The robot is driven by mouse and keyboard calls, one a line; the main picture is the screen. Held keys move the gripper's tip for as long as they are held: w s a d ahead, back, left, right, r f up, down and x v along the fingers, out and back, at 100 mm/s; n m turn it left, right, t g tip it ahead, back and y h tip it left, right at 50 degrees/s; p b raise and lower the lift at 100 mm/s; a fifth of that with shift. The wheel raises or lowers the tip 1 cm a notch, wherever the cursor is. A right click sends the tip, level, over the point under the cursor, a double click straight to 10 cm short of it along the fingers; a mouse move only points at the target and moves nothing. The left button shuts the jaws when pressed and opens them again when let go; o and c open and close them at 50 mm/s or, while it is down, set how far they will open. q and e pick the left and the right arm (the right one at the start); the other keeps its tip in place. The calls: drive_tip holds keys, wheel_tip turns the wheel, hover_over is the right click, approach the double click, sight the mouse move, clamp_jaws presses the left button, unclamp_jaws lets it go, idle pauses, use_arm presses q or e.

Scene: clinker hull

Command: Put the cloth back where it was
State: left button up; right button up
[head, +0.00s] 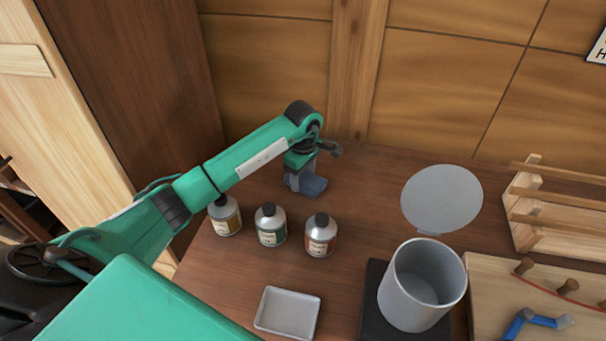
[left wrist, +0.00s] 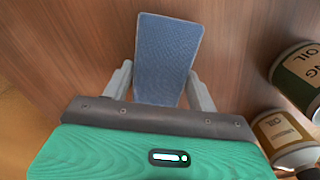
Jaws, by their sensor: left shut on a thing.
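The blue cloth (head: 314,187) is at the back of the brown table, beyond the bottles. In the left wrist view, the cloth (left wrist: 168,50) is a flat, folded-looking strip extending out from between the fingers. My left gripper (head: 297,181) points down and is shut on the cloth; its two grey fingers also show in the left wrist view (left wrist: 161,88), one on each side of it. I cannot tell whether the cloth rests on the table or hangs just above it. My right gripper is not in view.
Three bottles, left (head: 225,216), middle (head: 270,226) and right (head: 320,236), stand in front of the gripper.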

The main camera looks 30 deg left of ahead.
use_arm(q)
drive_tip(key=shift+f, duration=0.2)
drive_tip(key=o, duration=0.9)
drive_tip(key=shift+o, duration=0.2)
